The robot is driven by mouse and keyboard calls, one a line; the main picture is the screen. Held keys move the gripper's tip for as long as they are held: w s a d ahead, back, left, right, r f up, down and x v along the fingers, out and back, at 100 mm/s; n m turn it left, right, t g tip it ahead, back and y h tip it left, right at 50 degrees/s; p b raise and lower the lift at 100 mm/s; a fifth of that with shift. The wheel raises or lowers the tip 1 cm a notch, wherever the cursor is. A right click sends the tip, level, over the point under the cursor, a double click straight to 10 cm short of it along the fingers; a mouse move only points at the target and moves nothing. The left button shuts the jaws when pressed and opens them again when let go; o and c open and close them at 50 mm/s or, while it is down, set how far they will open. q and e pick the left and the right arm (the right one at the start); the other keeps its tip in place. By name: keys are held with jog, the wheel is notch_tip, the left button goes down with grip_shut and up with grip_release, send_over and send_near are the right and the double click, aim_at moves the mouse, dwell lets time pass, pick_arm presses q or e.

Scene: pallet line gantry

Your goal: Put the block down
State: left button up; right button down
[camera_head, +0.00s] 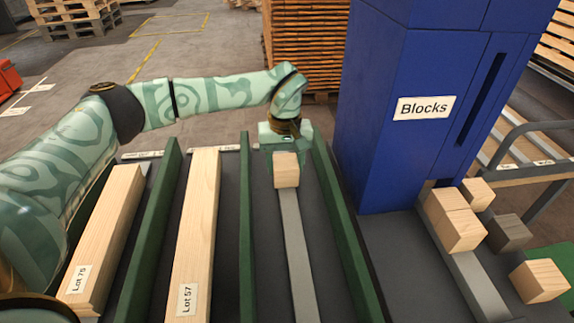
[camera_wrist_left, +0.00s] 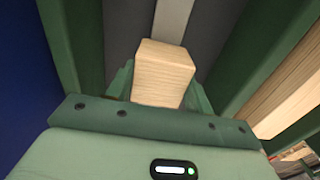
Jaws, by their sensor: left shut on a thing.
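A light wooden block (camera_head: 287,170) sits in the jaws of my left gripper (camera_head: 285,155), at the far end of the lane with a grey strip (camera_head: 297,240). In the left wrist view the block (camera_wrist_left: 164,75) shows between the fingers of the left gripper (camera_wrist_left: 162,88), which are shut on it. The block is over the grey strip; I cannot tell whether it touches it. The right gripper is not in view.
Green dividers (camera_head: 340,220) stand on both sides of the lane. Long boards labelled Lot 75 (camera_head: 108,230) and Lot 57 (camera_head: 197,230) lie in lanes to the left. A blue cabinet marked Blocks (camera_head: 390,150) stands right, with several loose blocks (camera_head: 538,280) by it.

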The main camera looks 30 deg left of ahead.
aim_at(285, 162)
pick_arm(q)
jog(key=shift+o, duration=0.2)
jog(key=shift+s+r, duration=0.1)
jog(key=shift+r, duration=0.05)
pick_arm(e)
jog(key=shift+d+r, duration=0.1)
pick_arm(q)
jog(key=o, duration=1)
jog(key=shift+c, duration=0.2)
jog(key=shift+o, duration=0.5)
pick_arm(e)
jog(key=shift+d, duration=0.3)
pick_arm(q)
notch_tip(285, 162, up, 12)
jog(key=p, duration=0.4)
jog(key=shift+p, duration=0.4)
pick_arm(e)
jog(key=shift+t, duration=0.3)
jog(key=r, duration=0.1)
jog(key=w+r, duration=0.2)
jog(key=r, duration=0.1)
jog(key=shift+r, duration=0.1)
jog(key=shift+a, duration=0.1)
